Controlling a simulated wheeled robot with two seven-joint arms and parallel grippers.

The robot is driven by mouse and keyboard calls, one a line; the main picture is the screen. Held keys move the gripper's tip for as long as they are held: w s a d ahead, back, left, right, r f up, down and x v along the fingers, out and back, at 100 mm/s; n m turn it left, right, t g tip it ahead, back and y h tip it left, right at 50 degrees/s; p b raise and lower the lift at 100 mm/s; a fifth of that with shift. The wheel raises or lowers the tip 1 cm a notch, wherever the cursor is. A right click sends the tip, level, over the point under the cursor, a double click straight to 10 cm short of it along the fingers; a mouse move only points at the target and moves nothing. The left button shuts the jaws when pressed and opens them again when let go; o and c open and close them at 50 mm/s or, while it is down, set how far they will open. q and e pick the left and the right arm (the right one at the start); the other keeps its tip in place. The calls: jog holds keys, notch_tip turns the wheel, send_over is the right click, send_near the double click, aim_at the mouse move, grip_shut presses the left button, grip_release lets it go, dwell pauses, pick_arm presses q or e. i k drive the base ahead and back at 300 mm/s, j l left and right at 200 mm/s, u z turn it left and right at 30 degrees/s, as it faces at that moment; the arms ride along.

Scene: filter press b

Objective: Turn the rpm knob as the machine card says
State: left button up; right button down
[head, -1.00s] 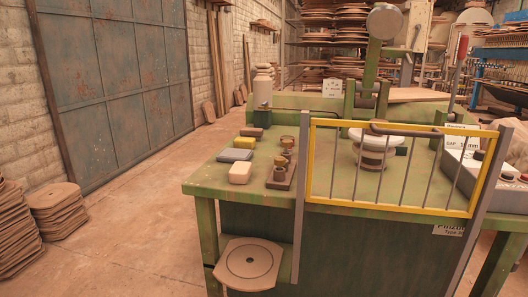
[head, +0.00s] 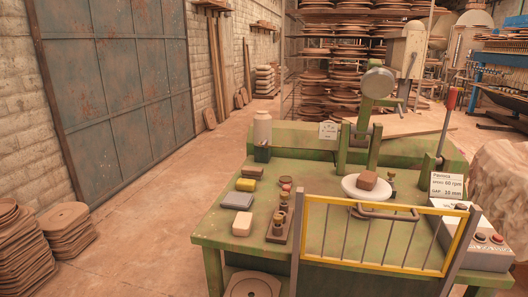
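The machine card (head: 447,186) stands upright at the right of the green machine table and shows 60 rpm and a gap of 10 mm. The grey control box (head: 472,247) sits below it at the right edge of the table. A dark knob (head: 461,207) is near the box's upper end, partly behind the yellow guard. I cannot read its label or setting, so I cannot tell if it is the rpm knob. A red button (head: 480,237) and a darker round control (head: 497,238) are nearer the box's front. Neither of my grippers is in view.
The yellow barred guard (head: 376,235) stands along the table front. A brown lump (head: 367,177) sits on a white round plate (head: 352,189) under the press arm. A red-handled lever (head: 451,98) rises beside the card.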

aim_at(459, 206)
jog(key=z, duration=1.35)
jog(key=i+j+z, duration=0.1)
jog(key=i+j, duration=0.3)
